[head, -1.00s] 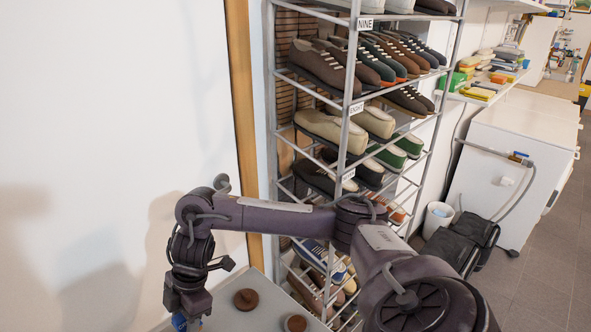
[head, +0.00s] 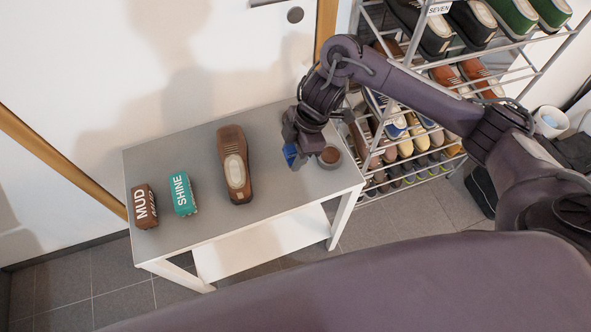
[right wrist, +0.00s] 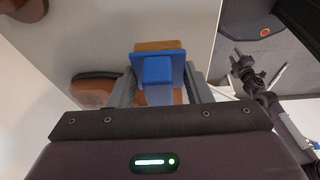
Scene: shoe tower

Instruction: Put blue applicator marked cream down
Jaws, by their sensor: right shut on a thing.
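My right gripper (head: 292,160) is shut on a blue applicator (head: 290,153) over the right part of the grey table top (head: 190,240). In the right wrist view the applicator (right wrist: 158,80) sits between the jaws (right wrist: 164,90), with a tan block at its far end. Any marking on it is not legible. I cannot tell whether it touches the table. A round brown tin (head: 330,155) stands just right of the gripper. Part of a dark arm, likely my left (right wrist: 250,80), shows at the right of the wrist view; its jaws are too small to judge.
A brown shoe (head: 235,165) lies left of the gripper. A teal SHINE block (head: 183,194) and a brown MUD block (head: 144,207) lie farther left. A metal shoe rack (head: 440,75) stands right of the table. Bare table top lies between shoe and gripper.

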